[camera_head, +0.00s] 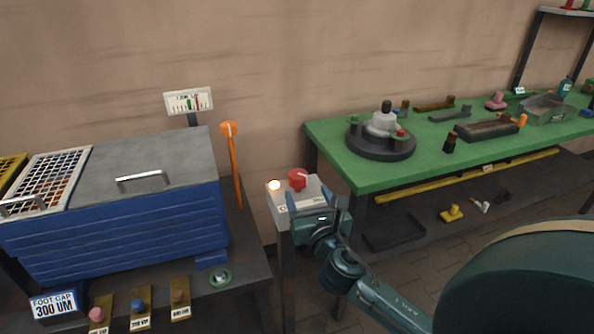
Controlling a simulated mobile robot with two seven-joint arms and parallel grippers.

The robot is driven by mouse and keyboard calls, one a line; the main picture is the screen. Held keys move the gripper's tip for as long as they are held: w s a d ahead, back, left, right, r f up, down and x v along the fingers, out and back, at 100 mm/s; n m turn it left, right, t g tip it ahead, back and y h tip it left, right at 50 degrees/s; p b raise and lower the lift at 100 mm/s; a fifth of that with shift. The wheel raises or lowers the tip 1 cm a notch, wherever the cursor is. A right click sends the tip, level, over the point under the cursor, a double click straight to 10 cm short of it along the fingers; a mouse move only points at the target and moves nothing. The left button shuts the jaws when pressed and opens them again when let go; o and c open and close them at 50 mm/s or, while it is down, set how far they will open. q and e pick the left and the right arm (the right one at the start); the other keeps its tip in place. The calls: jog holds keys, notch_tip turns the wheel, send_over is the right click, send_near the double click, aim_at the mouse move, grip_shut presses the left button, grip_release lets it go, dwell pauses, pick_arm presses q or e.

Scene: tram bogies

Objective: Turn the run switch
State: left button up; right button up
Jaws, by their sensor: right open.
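The run switch is a red rotary knob (298,179) with a pale pointer mark, on top of a small grey control box (277,208) on a post. My right gripper (308,196) is open and empty, just in front of the knob and over the near part of the box. Its fingers point toward the knob, and a gap seems to remain. The gripper partly covers a label on the box. My left gripper is not in view.
A blue bin with a grey lid (140,160) stands left, with an upright orange lever (234,165) beside the box. A green workbench (345,165) with a round dark fixture (380,143) stands right. A wall closes the back.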

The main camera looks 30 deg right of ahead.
aim_at(300, 179)
jog(key=x, duration=0.9)
jog(key=shift+w, duration=0.2)
jog(key=shift+c, duration=0.3)
jog(key=c, duration=0.9)
